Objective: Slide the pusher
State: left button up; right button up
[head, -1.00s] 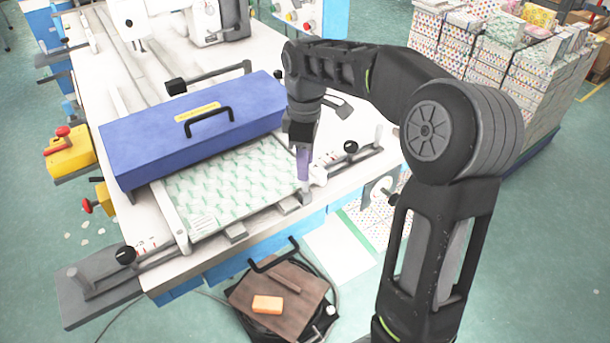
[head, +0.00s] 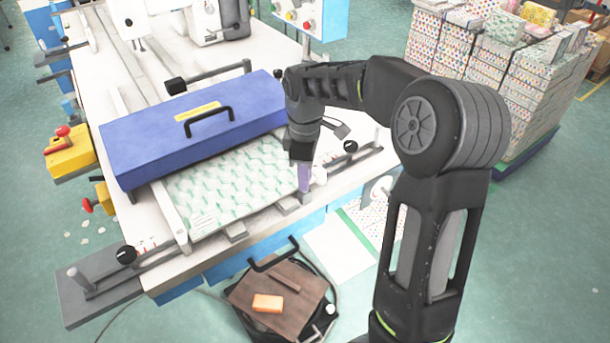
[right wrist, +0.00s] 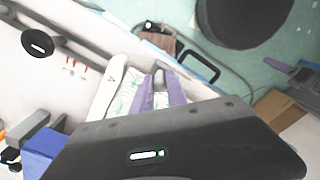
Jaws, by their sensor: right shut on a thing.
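The pusher seems to be the small grey metal piece (head: 305,197) at the front edge of the machine table, at the right front corner of the green-and-white patterned sheets (head: 235,185). My right gripper (head: 304,180) points down at it, with purple fingertips. In the right wrist view the fingers (right wrist: 160,92) are shut on a slim grey upright part (right wrist: 159,76). The fingers hide part of it. My left gripper is not in view.
A blue cover (head: 190,135) with a black handle spans the sheets behind the gripper. Rails with black knobs (head: 126,255) lie on both sides. A brown-topped pedal box (head: 280,298) with an orange block stands below the front edge. Stacked sheets (head: 490,80) stand at right.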

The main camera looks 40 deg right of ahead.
grip_shut()
jog(key=shift+w, duration=0.1)
dwell(0.8)
